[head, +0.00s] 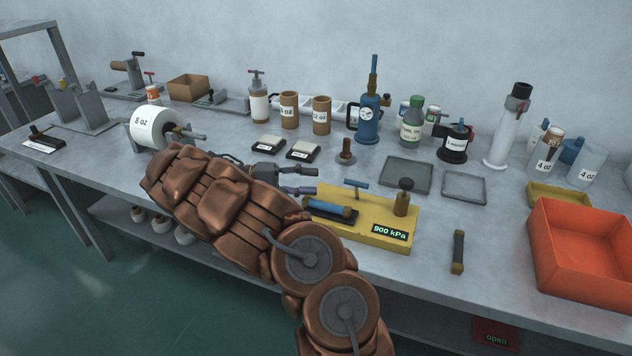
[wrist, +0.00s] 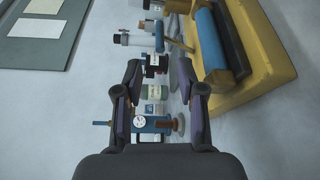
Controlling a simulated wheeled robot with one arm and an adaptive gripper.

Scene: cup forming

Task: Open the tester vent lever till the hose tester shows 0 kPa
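The yellow hose tester (head: 352,229) stands on the bench, and its green display (head: 389,232) reads 900 kPa. A blue-barred T-handle (head: 357,184) rises from its back; it looks like the vent lever, but no label shows. A blue hose piece (head: 326,208) lies in a dark cradle at the tester's left. A brown post with a dark knob (head: 403,197) stands at its right end. My gripper (head: 312,181) is open and empty, left of the T-handle and apart from it. In the wrist view, the open fingers (wrist: 159,72) have the tester (wrist: 262,66) to their right.
Grey trays (head: 406,173) lie behind the tester. A dark bar (head: 458,252) and an orange bin (head: 580,250) are to its right. A plunger-like piece (head: 346,152) and a blue pump (head: 368,120) stand behind. Two small dark-and-white pads (head: 303,150) lie behind my gripper.

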